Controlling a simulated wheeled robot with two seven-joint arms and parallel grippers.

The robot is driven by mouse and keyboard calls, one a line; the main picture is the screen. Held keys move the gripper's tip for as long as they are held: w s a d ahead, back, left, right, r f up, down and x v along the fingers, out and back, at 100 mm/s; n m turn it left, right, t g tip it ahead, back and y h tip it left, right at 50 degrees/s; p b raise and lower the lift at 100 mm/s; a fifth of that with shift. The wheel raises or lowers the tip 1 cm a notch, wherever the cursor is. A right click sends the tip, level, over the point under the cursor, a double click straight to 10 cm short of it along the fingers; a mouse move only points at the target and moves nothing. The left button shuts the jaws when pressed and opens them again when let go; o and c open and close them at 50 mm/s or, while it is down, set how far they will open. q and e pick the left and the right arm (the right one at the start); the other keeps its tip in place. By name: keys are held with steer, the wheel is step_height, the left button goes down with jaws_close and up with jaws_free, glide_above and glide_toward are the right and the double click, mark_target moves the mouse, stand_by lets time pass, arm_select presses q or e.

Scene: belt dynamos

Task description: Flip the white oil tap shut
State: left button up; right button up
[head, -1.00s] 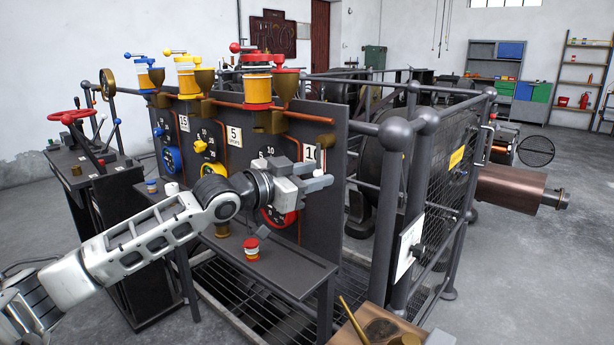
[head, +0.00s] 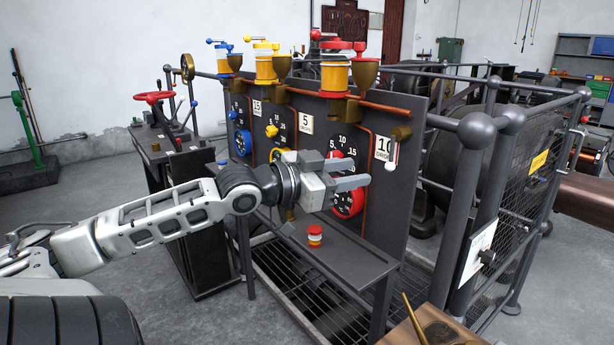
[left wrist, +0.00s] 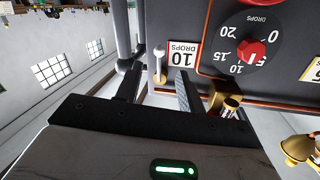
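The white oil tap (head: 391,160) is a small lever with a white tip, hanging down from a brass fitting (head: 401,134) at the right end of the dark panel. Its white ball and stem also show in the left wrist view (left wrist: 159,62), between and beyond the finger ends. My left gripper (head: 360,174) is open and empty, with its fingers pointing right, just left of the tap in the head view. I see no clear contact with the tap. My right gripper is in neither view.
The panel carries blue, yellow and red dials (head: 347,188), cards and copper pipes, with oilers above. Posts and a mesh cage (head: 515,185) stand to the right.

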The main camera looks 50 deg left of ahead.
arm_select(q)
steer(key=v, duration=0.7)
steer(key=shift+s, duration=0.4)
steer(key=shift+a, duration=0.1)
